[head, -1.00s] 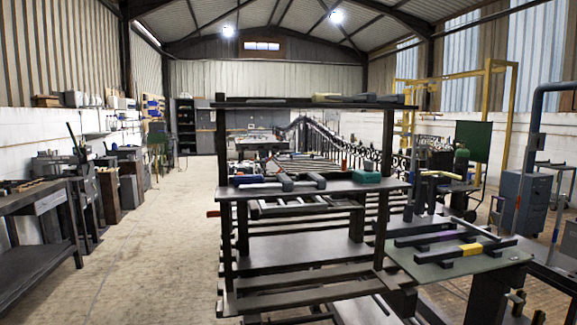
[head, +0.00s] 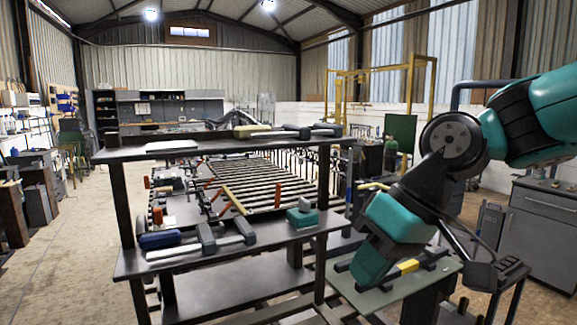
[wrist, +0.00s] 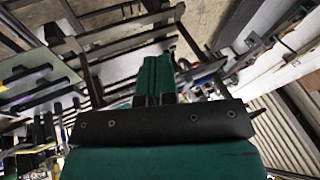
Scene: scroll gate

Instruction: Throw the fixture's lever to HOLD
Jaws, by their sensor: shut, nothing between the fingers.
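No lever or HOLD marking can be made out for certain. Dark bars with a yellow band (head: 408,266) lie on a grey-green board (head: 388,297) at the lower right of the head view; I cannot tell whether they belong to the fixture. My gripper (head: 368,268) hangs from the teal and black arm, pointing down, in front of part of these bars in the picture. I cannot tell whether it touches them. In the wrist view, my gripper's green fingers (wrist: 155,72) are together with nothing between them.
A dark two-level rack (head: 215,256) stands left of my gripper, with dark tools, a blue item (head: 160,240) and a teal block (head: 302,217). A roller bench (head: 265,180) lies behind it. A grey cabinet (head: 545,225) stands right.

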